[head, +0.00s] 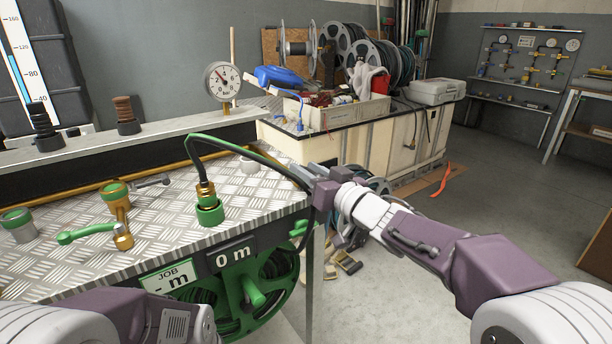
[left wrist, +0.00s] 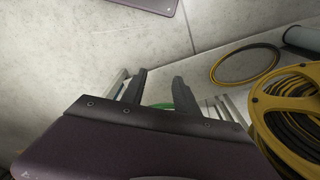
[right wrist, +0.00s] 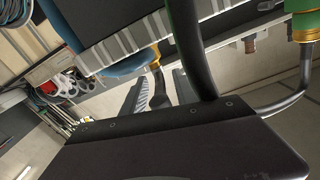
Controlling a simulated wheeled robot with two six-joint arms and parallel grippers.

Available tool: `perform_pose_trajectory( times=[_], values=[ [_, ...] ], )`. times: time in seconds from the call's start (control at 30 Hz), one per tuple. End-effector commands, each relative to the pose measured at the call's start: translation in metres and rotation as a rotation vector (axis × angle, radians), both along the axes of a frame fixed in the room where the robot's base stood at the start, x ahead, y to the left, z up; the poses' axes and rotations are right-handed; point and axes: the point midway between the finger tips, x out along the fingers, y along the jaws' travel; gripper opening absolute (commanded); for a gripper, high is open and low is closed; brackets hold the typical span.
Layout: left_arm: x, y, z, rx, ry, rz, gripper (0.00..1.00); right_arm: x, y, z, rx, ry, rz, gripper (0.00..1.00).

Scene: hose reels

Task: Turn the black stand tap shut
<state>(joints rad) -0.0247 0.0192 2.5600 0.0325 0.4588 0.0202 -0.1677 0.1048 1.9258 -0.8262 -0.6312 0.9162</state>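The tap is hidden in the head view. My left gripper is open and empty in the left wrist view (left wrist: 158,90); its fingertips are outside the head view.
The bench (head: 165,215) carries a brass tap with a green lever (head: 90,232) and a green hose connector (head: 209,210). A black hose (head: 250,154) arches from it toward my right gripper. A green reel (head: 252,290) hangs below. A yellow reel (left wrist: 290,110) is near my left gripper.

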Motion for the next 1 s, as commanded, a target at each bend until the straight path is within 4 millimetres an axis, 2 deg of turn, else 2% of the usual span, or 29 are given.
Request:
perform_pose_trajectory(
  times=[0.3,0.33,0.43,0.47,1.0],
  values=[
    [0.0000,0.0000,-0.0014,0.000,0.000,0.000,0.36,0.0062,0.0041,0.0005,0.000,0.000,-0.001,0.35],
    [0.0000,0.0000,-0.0014,0.000,0.000,0.000,0.36,0.0061,0.0041,0.0005,0.000,0.000,-0.001,0.32],
    [0.0000,0.0000,-0.0014,0.000,0.000,0.000,0.36,0.0059,0.0041,0.0005,0.000,0.000,-0.001,0.05],
    [0.0000,0.0000,-0.0014,0.000,0.000,0.000,0.36,0.0059,0.0041,0.0004,0.000,0.000,-0.001,0.00],
    [0.0000,0.0000,-0.0015,0.000,0.000,0.000,0.36,0.0056,0.0044,0.0000,0.000,0.000,0.001,0.00]
  ],
)
